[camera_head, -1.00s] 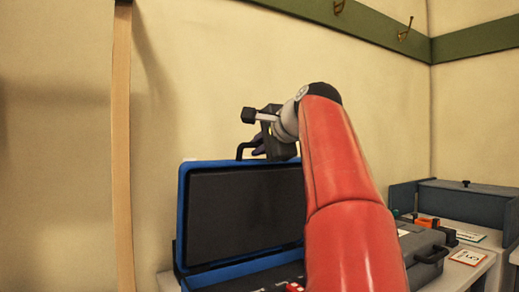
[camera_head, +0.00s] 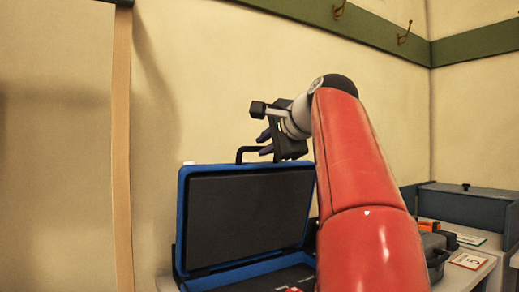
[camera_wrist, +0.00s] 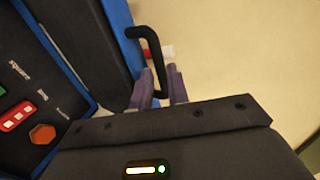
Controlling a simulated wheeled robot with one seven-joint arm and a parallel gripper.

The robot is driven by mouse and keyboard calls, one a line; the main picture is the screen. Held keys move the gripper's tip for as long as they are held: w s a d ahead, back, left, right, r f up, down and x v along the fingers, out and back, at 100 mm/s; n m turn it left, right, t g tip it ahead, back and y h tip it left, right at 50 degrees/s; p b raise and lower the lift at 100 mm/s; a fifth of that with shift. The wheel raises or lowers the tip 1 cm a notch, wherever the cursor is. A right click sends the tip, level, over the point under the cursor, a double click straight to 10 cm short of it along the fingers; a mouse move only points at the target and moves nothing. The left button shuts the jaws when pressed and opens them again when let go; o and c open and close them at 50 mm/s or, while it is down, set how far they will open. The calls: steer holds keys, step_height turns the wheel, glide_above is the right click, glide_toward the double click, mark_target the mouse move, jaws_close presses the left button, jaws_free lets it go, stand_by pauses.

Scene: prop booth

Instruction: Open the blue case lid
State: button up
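The blue case (camera_head: 272,269) stands with its lid (camera_head: 181,225) raised steeply and its dark grey lining facing me. The lid's black handle (camera_head: 240,153) is on its top edge. In the wrist view the handle (camera_wrist: 153,38) runs down toward the space between my fingers. My gripper (camera_head: 264,143) is at the handle's right end, just above the lid. Its purple fingers (camera_wrist: 163,88) are apart, with the handle's end between or just beyond them; whether they touch it I cannot tell. My arm hides the case's right side.
Inside the case are a red block (camera_wrist: 16,116) and an orange hexagon (camera_wrist: 42,133), beside printed labels. A grey case (camera_head: 434,250) and a card marked 5 (camera_head: 469,261) lie to the right. The wall is close behind the lid.

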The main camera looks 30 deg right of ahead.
steer(key=v, duration=0.4)
stand_by(0.5)
